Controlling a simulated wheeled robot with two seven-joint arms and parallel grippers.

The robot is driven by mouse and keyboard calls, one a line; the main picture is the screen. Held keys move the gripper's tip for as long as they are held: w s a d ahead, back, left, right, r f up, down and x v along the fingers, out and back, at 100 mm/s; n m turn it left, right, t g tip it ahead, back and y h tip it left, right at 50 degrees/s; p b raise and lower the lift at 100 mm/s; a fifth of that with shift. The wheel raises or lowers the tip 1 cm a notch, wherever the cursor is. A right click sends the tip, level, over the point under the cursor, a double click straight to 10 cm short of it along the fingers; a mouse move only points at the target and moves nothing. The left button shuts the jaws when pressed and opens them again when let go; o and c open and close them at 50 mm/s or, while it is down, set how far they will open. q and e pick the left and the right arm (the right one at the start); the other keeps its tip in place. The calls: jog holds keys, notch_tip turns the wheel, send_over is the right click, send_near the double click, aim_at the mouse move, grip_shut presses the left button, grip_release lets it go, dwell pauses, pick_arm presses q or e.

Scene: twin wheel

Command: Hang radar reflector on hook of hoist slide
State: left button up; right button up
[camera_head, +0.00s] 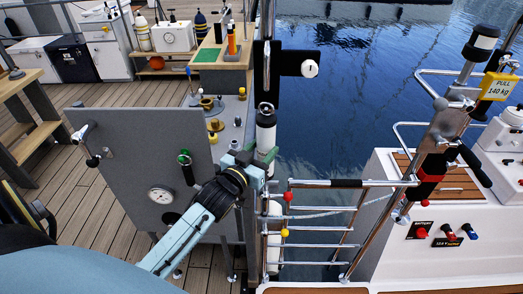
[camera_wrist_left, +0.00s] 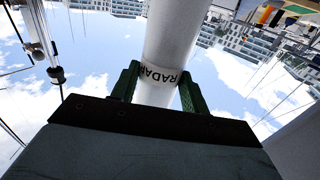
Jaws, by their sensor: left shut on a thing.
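The radar reflector (camera_head: 266,135) is a white upright tube with dark bands, in the middle of the head view. In the left wrist view the white tube (camera_wrist_left: 178,35) carries the label RADAR. My left gripper (camera_head: 266,160) is shut on it, with its green fingers (camera_wrist_left: 158,92) on both sides at the label. A dark vertical rail (camera_head: 267,62) rises just above the tube's top. A black block (camera_head: 296,63) with a white round end sits at the rail and may be the hoist slide. I cannot make out its hook. My right gripper is not in view.
A grey panel (camera_head: 135,150) with a gauge and handles stands left of my left gripper. A metal gate (camera_head: 320,225) and a white boat console (camera_head: 440,250) are at the right. Open water (camera_head: 365,90) lies behind. A workbench (camera_head: 222,78) stands left of the rail.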

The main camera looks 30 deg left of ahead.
pick_arm(q)
jog(key=shift+a+f, duration=0.1)
jog(key=shift+f, duration=0.1)
dwell(0.4)
jog(key=shift+w+f, duration=0.15)
jog(key=shift+w, duration=0.1)
dwell(0.4)
jog(key=o, duration=1.5)
